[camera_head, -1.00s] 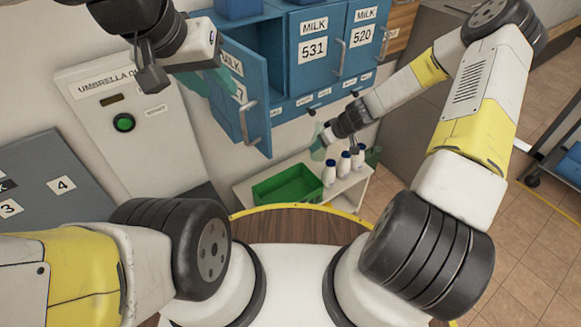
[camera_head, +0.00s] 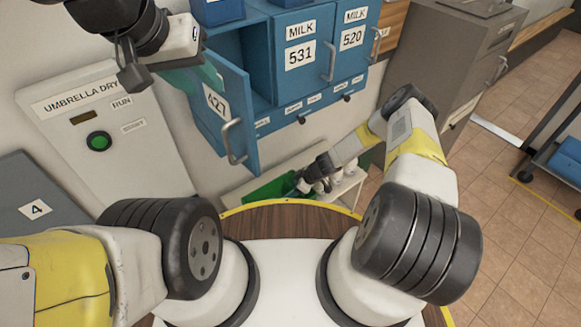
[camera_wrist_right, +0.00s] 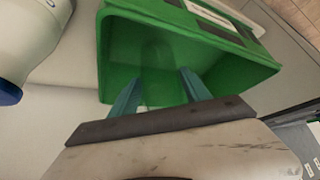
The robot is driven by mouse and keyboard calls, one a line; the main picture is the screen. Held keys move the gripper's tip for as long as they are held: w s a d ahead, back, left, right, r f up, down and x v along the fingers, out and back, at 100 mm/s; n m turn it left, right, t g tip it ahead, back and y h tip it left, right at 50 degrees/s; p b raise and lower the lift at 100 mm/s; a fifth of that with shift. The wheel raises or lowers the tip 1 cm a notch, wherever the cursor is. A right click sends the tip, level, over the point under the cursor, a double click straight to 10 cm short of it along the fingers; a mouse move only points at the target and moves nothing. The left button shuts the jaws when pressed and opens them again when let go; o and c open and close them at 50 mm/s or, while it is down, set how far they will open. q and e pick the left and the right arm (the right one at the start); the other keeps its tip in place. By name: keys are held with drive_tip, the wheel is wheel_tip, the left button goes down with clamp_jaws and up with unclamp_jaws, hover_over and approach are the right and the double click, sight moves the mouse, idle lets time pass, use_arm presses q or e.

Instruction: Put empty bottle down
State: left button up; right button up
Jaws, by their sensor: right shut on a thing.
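My right gripper (camera_head: 298,183) reaches down to the low white shelf, over the green crate (camera_head: 264,188). In the right wrist view its two teal fingers (camera_wrist_right: 160,92) stand apart in front of the crate's opening (camera_wrist_right: 240,72). The gripper is shut on the empty bottle (camera_wrist_right: 155,62), which shows only as a faint see-through shape between the fingers, against the crate's inside. Whether the bottle touches the crate floor I cannot tell. My left gripper (camera_head: 195,76) is up by the open locker door; its finger gap is not clear.
White milk bottles (camera_head: 318,186) stand right of the crate; one shows large at left in the right wrist view (camera_wrist_right: 25,40). The blue locker door 427 (camera_head: 222,110) hangs open above the shelf. The umbrella dryer (camera_head: 110,130) stands at left.

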drive_tip(key=shift+f, duration=1.6)
drive_tip(key=shift+f, duration=0.1)
drive_tip(key=o, duration=1.6)
drive_tip(key=shift+o, duration=0.2)
